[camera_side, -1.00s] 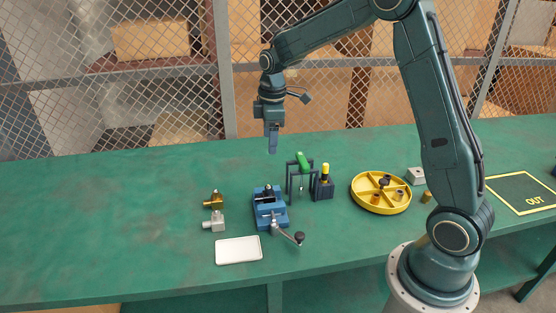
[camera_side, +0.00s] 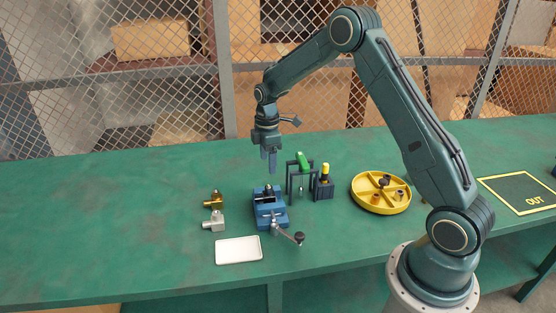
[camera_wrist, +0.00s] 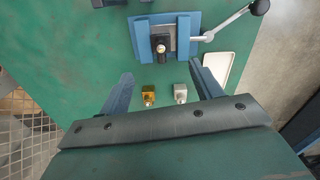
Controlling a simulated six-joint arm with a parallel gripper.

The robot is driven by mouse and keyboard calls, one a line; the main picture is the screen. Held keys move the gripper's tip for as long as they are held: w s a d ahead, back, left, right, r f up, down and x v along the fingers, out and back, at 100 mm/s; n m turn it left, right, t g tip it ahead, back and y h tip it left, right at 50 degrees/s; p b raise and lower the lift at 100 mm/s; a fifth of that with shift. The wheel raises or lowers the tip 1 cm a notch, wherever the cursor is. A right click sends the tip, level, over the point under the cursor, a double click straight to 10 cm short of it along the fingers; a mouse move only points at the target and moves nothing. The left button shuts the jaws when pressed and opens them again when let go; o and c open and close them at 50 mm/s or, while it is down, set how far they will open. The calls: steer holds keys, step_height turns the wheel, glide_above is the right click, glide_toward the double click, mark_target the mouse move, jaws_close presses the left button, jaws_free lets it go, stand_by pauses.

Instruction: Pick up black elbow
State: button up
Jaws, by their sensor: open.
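The black elbow (camera_side: 268,190) sits in the blue vise (camera_side: 272,215) on the green bench. The wrist view shows the black elbow (camera_wrist: 160,43) between the vise's two blue jaws, with a round opening on it. My gripper (camera_side: 269,171) points down, a short way above the vise and apart from the elbow. In the wrist view my gripper (camera_wrist: 161,72) has its two fingers spread wide with nothing between them, and the elbow appears beyond the fingertips.
A brass elbow (camera_side: 214,200) and a silver elbow (camera_side: 214,221) lie left of the vise. A white tray (camera_side: 239,250) is in front. The vise handle (camera_side: 298,238) juts out to the right. A tool stand (camera_side: 303,175) is close right, with a yellow divided tray (camera_side: 381,209) beyond.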

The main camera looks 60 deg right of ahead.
mark_target(268, 187)
steer(key=shift+f, duration=3.1)
steer(key=shift+f, duration=2.6)
steer(key=shift+r, duration=0.1)
steer(key=c, duration=1.3)
